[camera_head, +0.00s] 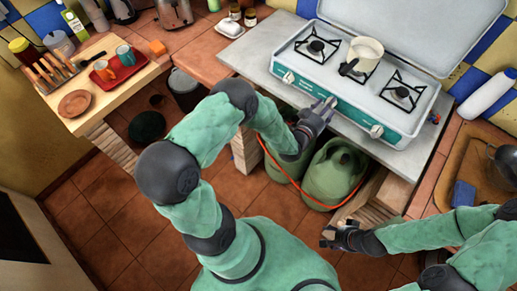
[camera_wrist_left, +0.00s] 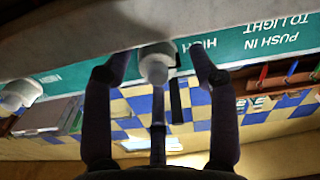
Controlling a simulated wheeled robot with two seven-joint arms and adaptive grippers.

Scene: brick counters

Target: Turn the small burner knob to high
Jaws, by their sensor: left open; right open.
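The stove (camera_head: 345,100) has a teal front panel with white knobs. A left knob (camera_head: 288,77) and a right knob (camera_head: 376,131) show in the head view. My left gripper (camera_head: 328,104) is at the panel between them, open. In the left wrist view a white knob (camera_wrist_left: 155,66) sits between the open fingers of my left gripper (camera_wrist_left: 159,62), with "HIGH" printed beside it; contact cannot be told. Another knob (camera_wrist_left: 21,94) is at the left there. My right gripper (camera_head: 328,236) is open and empty, low in front of the counter.
A cream pot (camera_head: 366,50) stands on the middle burner; the left burner (camera_head: 316,47) and right burner (camera_head: 401,92) are bare. Green gas bottles (camera_head: 333,172) with an orange hose stand under the counter. A wooden board (camera_head: 472,165) lies at the right.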

